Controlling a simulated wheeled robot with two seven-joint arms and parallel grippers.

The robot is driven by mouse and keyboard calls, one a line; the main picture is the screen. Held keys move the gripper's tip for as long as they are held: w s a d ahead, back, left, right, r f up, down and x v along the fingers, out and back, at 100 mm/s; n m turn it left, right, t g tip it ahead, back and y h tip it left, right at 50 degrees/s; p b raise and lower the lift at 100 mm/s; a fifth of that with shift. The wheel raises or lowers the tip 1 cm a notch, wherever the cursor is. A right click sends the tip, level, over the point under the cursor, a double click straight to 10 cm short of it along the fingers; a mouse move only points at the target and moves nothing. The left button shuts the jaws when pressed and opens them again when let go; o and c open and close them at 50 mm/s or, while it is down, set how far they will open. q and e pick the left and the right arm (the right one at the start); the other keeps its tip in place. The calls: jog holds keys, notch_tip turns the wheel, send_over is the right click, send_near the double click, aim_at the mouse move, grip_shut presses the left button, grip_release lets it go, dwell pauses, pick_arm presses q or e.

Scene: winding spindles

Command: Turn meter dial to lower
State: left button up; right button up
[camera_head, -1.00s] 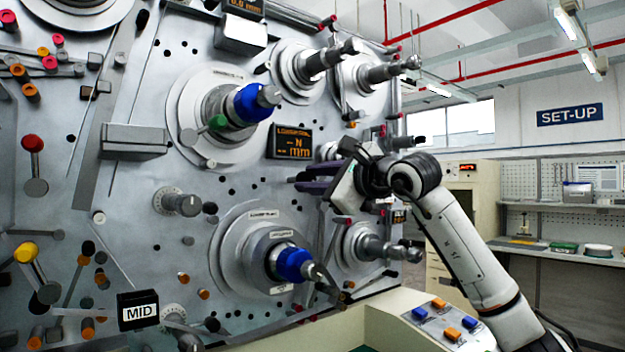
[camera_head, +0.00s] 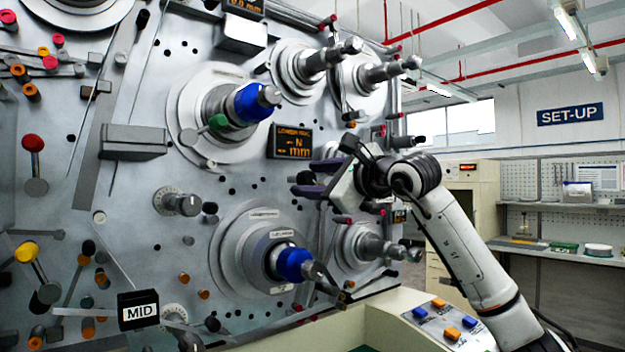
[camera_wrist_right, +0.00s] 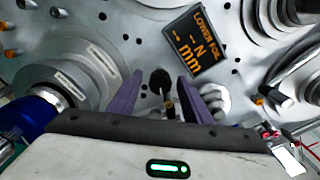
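A display (camera_head: 290,142) with orange text, including "N" and "mm", is on the machine face. It also shows in the wrist view (camera_wrist_right: 198,43), where it reads "LOWER FOIL". My right gripper (camera_head: 300,184) is below and right of it, close to the panel. In the wrist view my right gripper (camera_wrist_right: 161,78) has its two purple fingers apart, with a small dark knob (camera_wrist_right: 160,80) seen between them; I cannot tell whether they touch it. A round grey dial (camera_head: 178,203) with a marked ring is left of the gripper. My left gripper is not in view.
A spindle with a blue collar (camera_head: 246,104) juts out at the upper left of the gripper, another (camera_head: 290,264) below it. A black "MID" sign (camera_head: 138,310) is at lower left. A cream console (camera_head: 385,325) with coloured buttons stands under my right arm.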

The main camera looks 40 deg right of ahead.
pick_arm(q)
jog(key=b, duration=0.1)
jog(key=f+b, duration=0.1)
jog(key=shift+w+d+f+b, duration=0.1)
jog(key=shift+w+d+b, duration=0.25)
jog(key=shift+b, duration=0.05)
pick_arm(e)
jog(key=s+a, duration=0.1)
jog(key=s, duration=0.9)
jog(key=shift+s, duration=0.15)
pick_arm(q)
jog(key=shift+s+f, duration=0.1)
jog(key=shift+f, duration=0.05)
